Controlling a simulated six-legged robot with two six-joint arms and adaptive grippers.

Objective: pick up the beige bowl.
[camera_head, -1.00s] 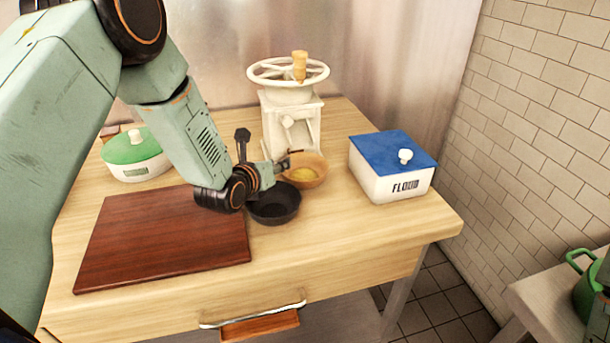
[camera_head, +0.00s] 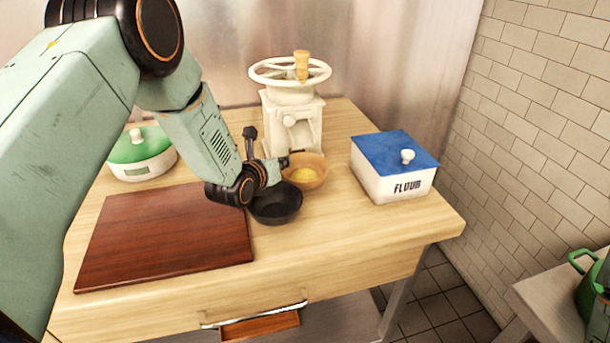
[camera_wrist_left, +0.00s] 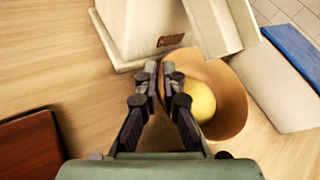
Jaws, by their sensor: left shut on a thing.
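The beige bowl (camera_head: 317,181) stands on the wooden table behind the black pan and holds something yellow (camera_head: 303,175). In the left wrist view the bowl (camera_wrist_left: 232,95) is just right of the fingers, and the yellow thing in it looks round and smooth (camera_wrist_left: 200,101). My left gripper (camera_head: 285,163) is at the bowl's left rim. In the wrist view its fingertips (camera_wrist_left: 159,70) are close together, shut on the rim. I cannot tell whether the bowl is off the table. My right gripper is not in view.
A black pan (camera_head: 276,206) is right in front of the bowl. A cream hand-wheel grinder (camera_head: 292,118) stands close behind. A blue-lidded flour box (camera_head: 395,185) is to the right, a green-lidded dish (camera_head: 140,155) and a dark red board (camera_head: 165,240) to the left.

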